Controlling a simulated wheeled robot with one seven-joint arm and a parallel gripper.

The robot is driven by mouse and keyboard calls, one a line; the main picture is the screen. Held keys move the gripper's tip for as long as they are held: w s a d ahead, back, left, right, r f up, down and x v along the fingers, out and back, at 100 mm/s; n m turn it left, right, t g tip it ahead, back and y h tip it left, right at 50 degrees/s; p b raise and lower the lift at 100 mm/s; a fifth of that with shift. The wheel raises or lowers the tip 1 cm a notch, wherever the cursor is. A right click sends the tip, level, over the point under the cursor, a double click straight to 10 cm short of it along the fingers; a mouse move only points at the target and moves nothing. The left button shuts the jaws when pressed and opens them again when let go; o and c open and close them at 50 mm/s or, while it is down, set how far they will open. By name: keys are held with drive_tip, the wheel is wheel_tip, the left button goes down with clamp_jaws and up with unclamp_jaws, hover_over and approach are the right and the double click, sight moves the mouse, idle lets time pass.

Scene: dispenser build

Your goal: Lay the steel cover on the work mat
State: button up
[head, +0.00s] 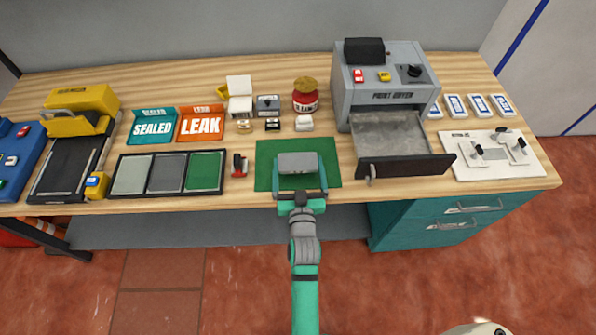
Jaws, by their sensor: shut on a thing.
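The steel cover (297,160) is a small grey block-like piece with rounded edges, seen over the middle of the green work mat (265,172). My gripper (301,185) reaches in from the front edge of the bench, and its teal and grey fingers are shut on the cover. From this view I cannot tell whether the cover touches the mat or is held just above it. The fingers and the cover hide part of the mat's middle and front.
Right of the mat, a grey dryer (385,80) has its drawer (405,165) pulled out. A small red and black tool (239,165) lies left of the mat, beside a tray with three pads (168,174). A red jar (305,98) and small parts stand behind the mat.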

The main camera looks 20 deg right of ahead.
sight(298, 176)
drive_tip(key=shift+w+f, duration=0.2)
drive_tip(key=shift+w, duration=0.05)
wheel_tip(298, 176, down, 3)
drive_tip(key=shift+f, duration=0.15)
drive_tip(key=shift+a, duration=0.1)
drive_tip(key=shift+s, duration=0.1)
drive_tip(key=o, duration=0.8)
drive_tip(key=shift+f, duration=0.1)
